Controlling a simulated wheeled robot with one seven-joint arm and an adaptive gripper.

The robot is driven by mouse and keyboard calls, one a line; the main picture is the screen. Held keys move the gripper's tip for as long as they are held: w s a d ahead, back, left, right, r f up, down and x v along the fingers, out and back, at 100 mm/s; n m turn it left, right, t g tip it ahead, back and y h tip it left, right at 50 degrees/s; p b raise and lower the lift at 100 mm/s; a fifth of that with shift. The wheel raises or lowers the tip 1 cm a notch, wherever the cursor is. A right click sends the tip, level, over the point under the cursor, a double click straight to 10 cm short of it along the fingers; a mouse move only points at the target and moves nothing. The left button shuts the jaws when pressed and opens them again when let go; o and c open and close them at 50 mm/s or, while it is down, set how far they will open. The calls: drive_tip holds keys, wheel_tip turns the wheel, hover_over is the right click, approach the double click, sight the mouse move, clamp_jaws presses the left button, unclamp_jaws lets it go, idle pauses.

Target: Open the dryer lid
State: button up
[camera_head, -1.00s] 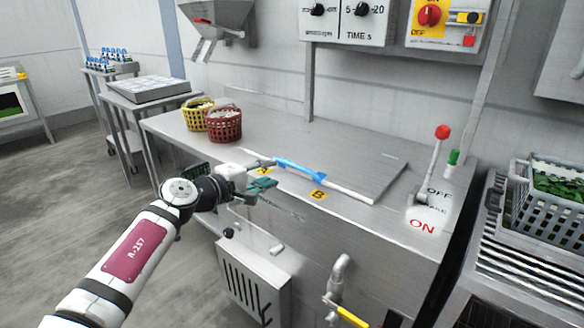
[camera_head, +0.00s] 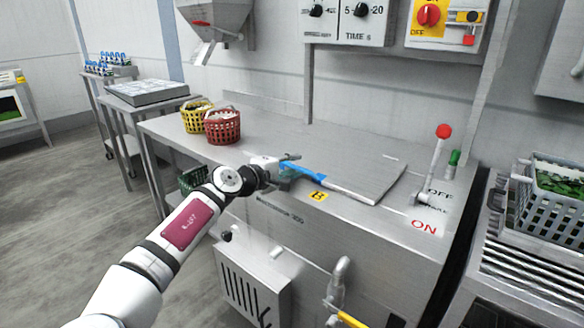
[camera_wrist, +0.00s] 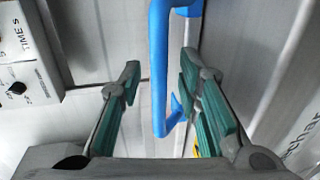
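The lid (camera_head: 368,178) is a flat steel panel lying shut in the steel machine top; I take it for the dryer lid. A blue bar handle (camera_head: 303,170) runs along its front edge, partly hidden by my gripper (camera_head: 287,167). In the wrist view, my gripper (camera_wrist: 162,75) has its two green-padded fingers spread wide. The blue handle (camera_wrist: 158,70) passes between them, with a visible gap on each side. My gripper is open and holds nothing.
A yellow basket (camera_head: 197,117) and a red basket (camera_head: 223,127) stand left on the machine top. A red-knobbed lever (camera_head: 439,155) stands right, by the OFF and ON marks. A grey crate of greens (camera_head: 552,195) is further right. The top behind the lid is clear.

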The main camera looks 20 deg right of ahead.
clamp_jaws()
drive_tip(key=shift+r, duration=0.15)
